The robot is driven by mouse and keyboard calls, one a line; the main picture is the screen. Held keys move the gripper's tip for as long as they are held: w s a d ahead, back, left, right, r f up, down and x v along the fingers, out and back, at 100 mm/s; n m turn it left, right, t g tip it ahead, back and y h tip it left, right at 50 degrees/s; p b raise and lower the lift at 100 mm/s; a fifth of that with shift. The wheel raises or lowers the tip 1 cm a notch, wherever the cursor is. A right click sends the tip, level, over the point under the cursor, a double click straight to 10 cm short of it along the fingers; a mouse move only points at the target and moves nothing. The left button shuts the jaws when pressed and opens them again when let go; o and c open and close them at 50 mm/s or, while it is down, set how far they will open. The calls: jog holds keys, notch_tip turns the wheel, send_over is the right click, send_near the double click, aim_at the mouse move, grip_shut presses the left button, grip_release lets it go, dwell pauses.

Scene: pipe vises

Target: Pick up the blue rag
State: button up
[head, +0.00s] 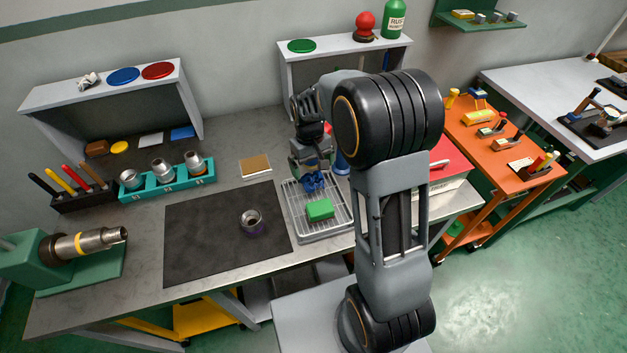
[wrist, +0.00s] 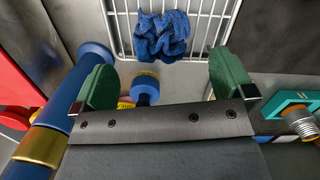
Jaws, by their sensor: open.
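The blue rag (head: 314,184) lies crumpled in the wire tray (head: 342,231), towards its back. It also shows in the wrist view (wrist: 160,37), at the top centre on the white wire grid. My gripper (head: 309,168) is at the back of the tray, close to the rag and partly hidden by my arm. In the wrist view its two green fingers (wrist: 163,86) stand wide apart with no rag between them. The rag is beyond the fingertips, roughly centred between them. I cannot tell the exact height of my gripper above it.
A green block (head: 320,209) lies in the tray in front of the rag. In the wrist view a blue cylinder with a brass band (wrist: 38,147) runs along the left, and a small blue-topped item (wrist: 145,88) shows between the fingers. The dark mat (head: 205,235) is left.

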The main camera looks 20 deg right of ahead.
aim_at(313, 177)
jog(key=shift+s+f+p, duration=0.2)
jog(key=shift+f+p, duration=0.1)
jog(key=shift+f, duration=1.05)
jog(key=shift+s+f+p, duration=0.15)
jog(key=shift+f+p, duration=0.1)
jog(key=shift+f, duration=1.05)
jog(key=c, duration=1)
